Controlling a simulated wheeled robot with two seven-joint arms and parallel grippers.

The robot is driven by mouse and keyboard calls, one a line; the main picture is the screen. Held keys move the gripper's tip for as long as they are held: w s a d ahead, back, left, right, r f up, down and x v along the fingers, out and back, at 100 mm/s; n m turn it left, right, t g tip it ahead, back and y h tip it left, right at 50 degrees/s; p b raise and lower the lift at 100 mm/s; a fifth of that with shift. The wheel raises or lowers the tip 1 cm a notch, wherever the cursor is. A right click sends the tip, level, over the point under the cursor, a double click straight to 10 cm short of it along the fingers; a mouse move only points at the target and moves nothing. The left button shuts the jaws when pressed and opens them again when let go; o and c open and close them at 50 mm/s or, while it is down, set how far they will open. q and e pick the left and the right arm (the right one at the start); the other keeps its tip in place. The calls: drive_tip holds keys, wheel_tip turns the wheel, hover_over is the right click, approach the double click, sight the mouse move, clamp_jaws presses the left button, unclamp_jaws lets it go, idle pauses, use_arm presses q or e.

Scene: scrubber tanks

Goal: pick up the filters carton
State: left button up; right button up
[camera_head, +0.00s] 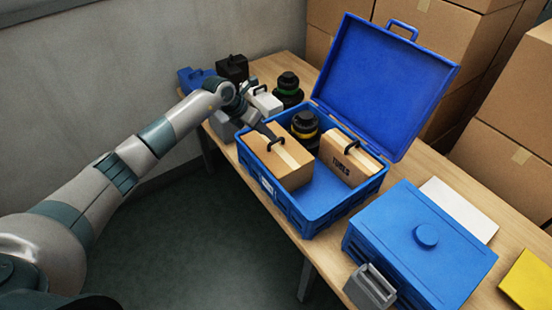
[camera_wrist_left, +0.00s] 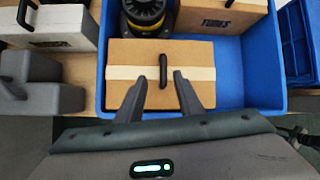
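A tan carton (camera_head: 280,158) with a pale band and a black top handle stands in the left part of an open blue case (camera_head: 292,218). No name is readable on it. It also shows in the left wrist view (camera_wrist_left: 125,53). A second carton (camera_head: 348,162), marked TUBES, stands in the right part of the case. My left gripper (camera_head: 266,132) is over the banded carton. In the left wrist view its fingers (camera_wrist_left: 160,95) are apart, with the black handle ahead between their tips and nothing gripped. My right gripper is not in view.
A dark round canister with a yellow band (camera_head: 305,127) stands in the case behind the cartons. The raised blue lid (camera_head: 385,85) is at the back. A white box (camera_head: 264,103) and a green-banded canister (camera_head: 288,90) stand left. A closed blue box (camera_head: 420,245) stands right.

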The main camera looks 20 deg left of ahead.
sight(276, 155)
use_arm(q)
drive_tip(key=shift+d, duration=0.1)
drive_tip(key=shift+w+d+f+p, duration=0.15)
drive_tip(key=shift+d+f+p, duration=0.2)
drive_tip(key=shift+p, duration=0.25)
drive_tip(key=p+x, duration=0.1)
drive_tip(key=x, duration=0.1)
drive_tip(key=shift+w+d+f, duration=0.1)
drive_tip(key=shift+d+f, duration=0.2)
drive_tip(key=shift+d, duration=0.05)
drive_tip(key=shift+w+d+f+p, duration=0.2)
drive_tip(key=shift+f+p, duration=0.15)
drive_tip(key=shift+f, duration=0.25)
clamp_jaws()
drive_tip(key=shift+a+f, duration=0.1)
drive_tip(key=shift+f, duration=0.05)
idle(0.4)
